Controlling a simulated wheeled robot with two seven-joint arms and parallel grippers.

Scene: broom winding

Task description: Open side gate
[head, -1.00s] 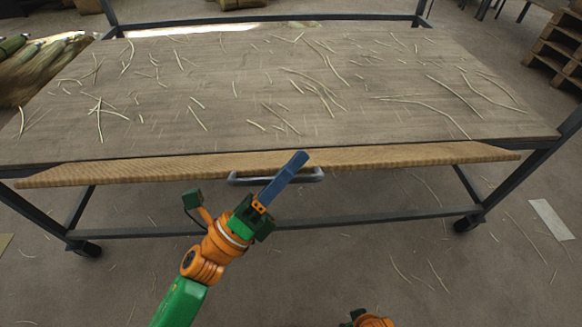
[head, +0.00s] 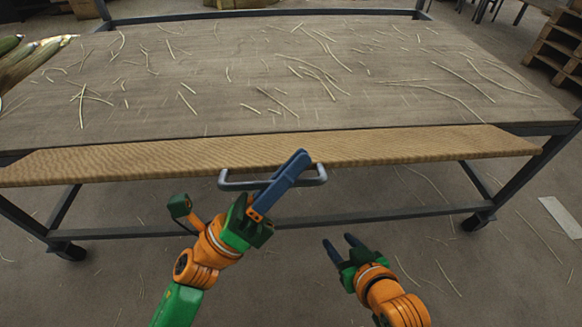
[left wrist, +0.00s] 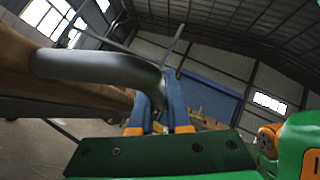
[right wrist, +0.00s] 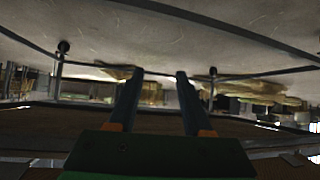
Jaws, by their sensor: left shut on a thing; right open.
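The side gate (head: 400,150) is a long wooden panel along the table's near edge, tilted outward with its broad face showing. A grey bar handle (head: 228,184) sticks out from the middle of the gate. My left gripper (head: 297,160) is shut on the handle, with its blue fingers crossing the bar. In the left wrist view the curved handle (left wrist: 95,68) runs into the fingers (left wrist: 160,100). My right gripper (head: 340,243) is open and empty, below and to the right of the handle. Its spread fingers also show in the right wrist view (right wrist: 155,85).
The table top (head: 230,90) carries many scattered pale straws. Its dark metal frame stands on wheels, with a low rail (head: 350,218) below the gate. Broom bundles (head: 30,65) lie at the far left. Pallets (head: 560,45) stand at the back right.

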